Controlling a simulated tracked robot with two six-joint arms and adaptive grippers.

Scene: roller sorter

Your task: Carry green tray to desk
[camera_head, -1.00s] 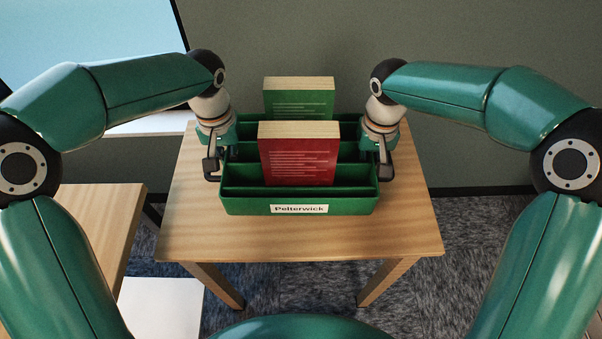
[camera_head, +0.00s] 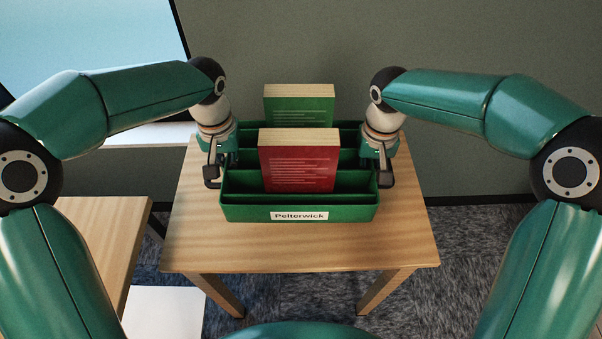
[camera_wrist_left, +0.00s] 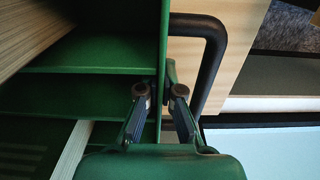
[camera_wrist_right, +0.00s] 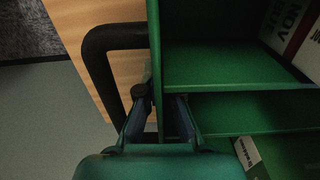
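The green tray (camera_head: 243,212), labelled Pelterwick, is level over the middle of a small wooden table in the head view. I cannot tell whether its base touches the tabletop. A red book (camera_head: 300,168) stands in its front part and a green book (camera_head: 299,108) at the back. My left gripper (camera_head: 222,158) is at the tray's left side, its fingers on either side of the wall by the black handle (camera_wrist_left: 213,60). My right gripper (camera_head: 379,158) holds the right wall the same way, by the other handle (camera_wrist_right: 97,65). Both look closed on the tray; the finger contact is partly hidden.
The small wooden table (camera_head: 300,250) has bare wood in front of and beside the tray. Another wooden surface (camera_head: 105,225) is at the left, with a white panel (camera_head: 165,312) below it. A wall (camera_head: 480,120) is close behind. Grey carpet (camera_head: 460,270) lies right.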

